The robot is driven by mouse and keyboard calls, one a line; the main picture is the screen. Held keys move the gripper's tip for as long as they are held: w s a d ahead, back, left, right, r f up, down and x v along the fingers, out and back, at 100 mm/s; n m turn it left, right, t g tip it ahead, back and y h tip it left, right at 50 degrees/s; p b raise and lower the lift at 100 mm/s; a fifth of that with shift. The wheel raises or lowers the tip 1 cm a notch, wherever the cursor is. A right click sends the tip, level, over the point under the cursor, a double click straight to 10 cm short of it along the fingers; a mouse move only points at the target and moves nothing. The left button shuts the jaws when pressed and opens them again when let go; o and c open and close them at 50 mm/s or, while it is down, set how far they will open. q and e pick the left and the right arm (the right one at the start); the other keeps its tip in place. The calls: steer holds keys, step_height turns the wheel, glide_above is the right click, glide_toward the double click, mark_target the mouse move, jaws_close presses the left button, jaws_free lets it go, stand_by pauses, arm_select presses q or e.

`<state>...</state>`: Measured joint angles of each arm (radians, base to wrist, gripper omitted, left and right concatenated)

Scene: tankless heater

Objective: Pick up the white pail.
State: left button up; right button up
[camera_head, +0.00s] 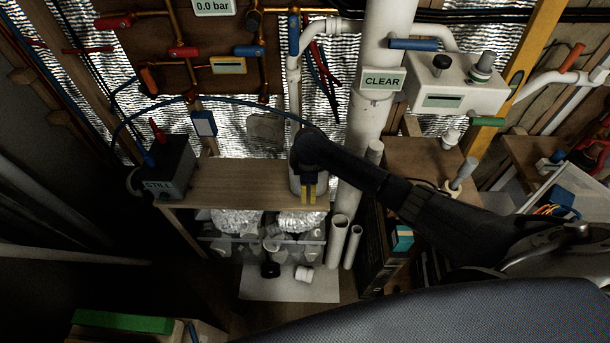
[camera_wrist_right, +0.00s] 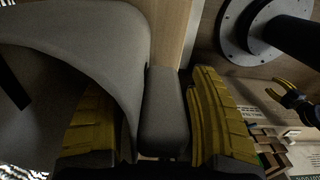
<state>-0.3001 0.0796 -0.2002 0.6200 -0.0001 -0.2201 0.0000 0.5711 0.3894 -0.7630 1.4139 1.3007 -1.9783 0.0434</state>
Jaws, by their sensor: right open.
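The white pail (camera_head: 295,184) appears as a pale shape at the right end of the wooden shelf, mostly hidden behind my right gripper. My right gripper (camera_head: 308,194) points down over it with its yellow fingers apart. In the right wrist view, a large pale curved body, which looks like the pail (camera_wrist_right: 75,35), fills the left side. A grey bar (camera_wrist_right: 163,110), perhaps its handle, lies between the open yellow fingers of my right gripper (camera_wrist_right: 160,125). I cannot tell whether the fingers touch it. My left gripper is not in view.
A dark box marked STILL (camera_head: 170,170) stands at the left end of the wooden shelf (camera_head: 235,185). A thick white pipe (camera_head: 368,115) rises just right of the gripper. Short upright tubes (camera_head: 339,235) stand below. A clear bin (camera_head: 262,245) sits under the shelf.

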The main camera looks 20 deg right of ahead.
steer(key=shift+f, duration=0.2)
jaws_close()
stand_by(0.4)
